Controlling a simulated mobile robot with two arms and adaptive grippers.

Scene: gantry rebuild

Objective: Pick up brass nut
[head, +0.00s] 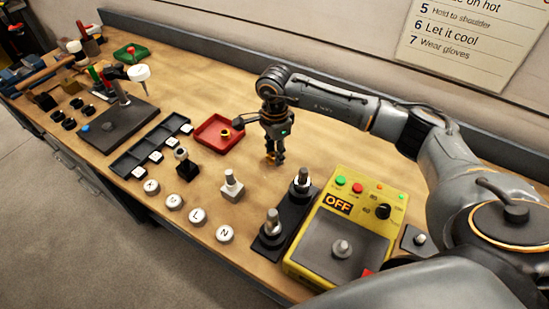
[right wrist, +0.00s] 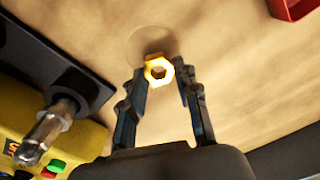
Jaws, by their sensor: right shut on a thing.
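The brass nut (right wrist: 158,71) is a gold hexagonal ring, held between the fingertips of my right gripper in the right wrist view. In the head view the nut (head: 275,158) shows at the lower end of my right gripper (head: 273,152), which points down. The gripper is shut on the nut over bare wood behind the black block with the bolts. Its height above the wood is hard to judge. My left gripper is not in view.
A black block (head: 268,241) with upright bolts and a yellow box (head: 300,254) marked OFF stand in front. Lettered white discs and a black compartment strip (head: 128,163) lie left.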

